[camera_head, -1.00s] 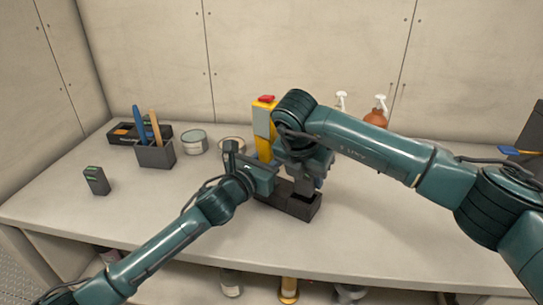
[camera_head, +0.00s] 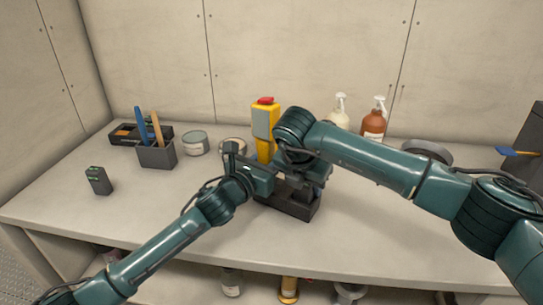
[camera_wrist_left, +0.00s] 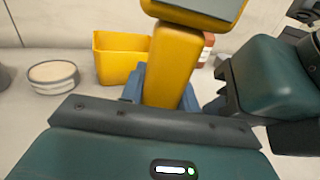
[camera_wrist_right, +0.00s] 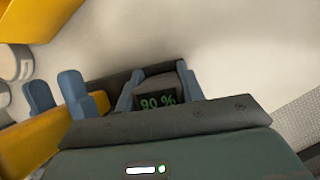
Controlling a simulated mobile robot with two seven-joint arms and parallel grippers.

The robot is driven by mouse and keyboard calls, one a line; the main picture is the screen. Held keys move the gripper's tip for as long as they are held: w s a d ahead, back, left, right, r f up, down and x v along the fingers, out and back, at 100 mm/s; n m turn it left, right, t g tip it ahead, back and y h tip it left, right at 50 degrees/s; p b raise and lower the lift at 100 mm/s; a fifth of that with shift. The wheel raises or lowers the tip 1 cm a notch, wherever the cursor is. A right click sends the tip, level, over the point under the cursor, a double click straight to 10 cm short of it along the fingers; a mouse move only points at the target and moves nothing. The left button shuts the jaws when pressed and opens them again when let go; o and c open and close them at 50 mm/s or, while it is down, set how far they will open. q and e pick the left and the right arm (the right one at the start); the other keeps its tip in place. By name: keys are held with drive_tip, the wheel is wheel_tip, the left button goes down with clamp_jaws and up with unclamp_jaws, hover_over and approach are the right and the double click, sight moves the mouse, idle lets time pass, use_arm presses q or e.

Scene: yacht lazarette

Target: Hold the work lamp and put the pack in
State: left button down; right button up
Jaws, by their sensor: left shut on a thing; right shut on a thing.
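The work lamp is yellow with a grey panel and a red top (camera_head: 264,122). My left gripper (camera_wrist_left: 160,88) is shut on its yellow stem, which also shows in the right wrist view (camera_wrist_right: 40,142). A dark base (camera_head: 287,203) sits on the bench below the lamp. My right gripper (camera_wrist_right: 158,88) is shut on the dark pack (camera_wrist_right: 158,101), whose display reads 90 %. The pack is at the dark base. In the head view my right gripper (camera_head: 303,187) mostly hides the pack, and I cannot tell how deep it sits.
A small dark block (camera_head: 98,180) stands at the left. Behind it are a tool holder (camera_head: 157,156), a dark tray (camera_head: 127,141) and tins (camera_head: 195,143). A brown bottle (camera_head: 373,125) and a white one (camera_head: 340,110) stand at the back. The front left bench is clear.

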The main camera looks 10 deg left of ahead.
sight(305, 196)
use_arm(q)
drive_tip(key=shift+s+d+r, duration=0.15)
drive_tip(key=shift+d+r, duration=0.15)
drive_tip(key=shift+r, duration=0.25)
use_arm(e)
drive_tip(key=f, duration=0.1)
drive_tip(key=s+f, duration=0.1)
drive_tip(key=f, duration=0.1)
drive_tip(key=o, duration=1)
drive_tip(key=shift+r, duration=0.1)
drive_tip(key=shift+c, duration=0.2)
use_arm(q)
drive_tip(key=shift+w+a+f, duration=0.2)
drive_tip(key=shift+w+f, duration=0.25)
drive_tip(key=shift+w, duration=0.05)
use_arm(e)
drive_tip(key=shift+o, duration=0.5)
drive_tip(key=v, duration=0.4)
drive_tip(key=shift+w+a+r, duration=0.25)
drive_tip(key=shift+a+r, duration=0.15)
drive_tip(key=shift+r, duration=0.05)
use_arm(q)
drive_tip(key=shift+s, duration=0.15)
use_arm(e)
drive_tip(key=shift+o, duration=0.2)
drive_tip(key=d+v, duration=0.1)
drive_tip(key=v, duration=0.8)
drive_tip(key=shift+w+r, duration=0.25)
drive_tip(key=shift+r, duration=0.2)
drive_tip(key=shift+a, duration=0.1)
